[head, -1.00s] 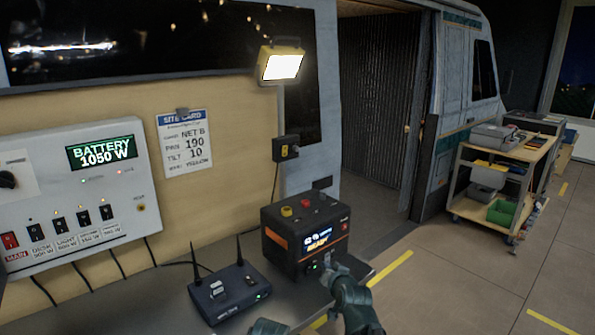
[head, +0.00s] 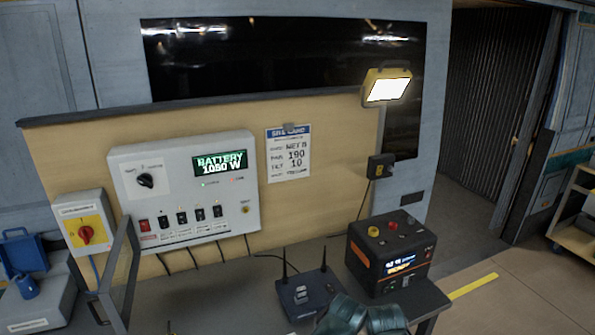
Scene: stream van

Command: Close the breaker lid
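The breaker panel (head: 190,190) is a pale box on the tan board, with a row of switches, a knob and a green display reading "BATTERY 1050 W". A grey-framed flap (head: 133,268), which looks like the breaker lid, stands swung out at the panel's lower left. The switches are uncovered. The red main switch (head: 144,225) is at the left end of the row. Teal parts of my arms show at the bottom edge, right of centre, in front of the router. The fingers of both grippers are out of sight.
A router (head: 310,295) with antennas and a black-and-orange power unit (head: 390,255) stand on the bench. A blue case (head: 24,252) is at far left. A lit lamp (head: 386,86) is above.

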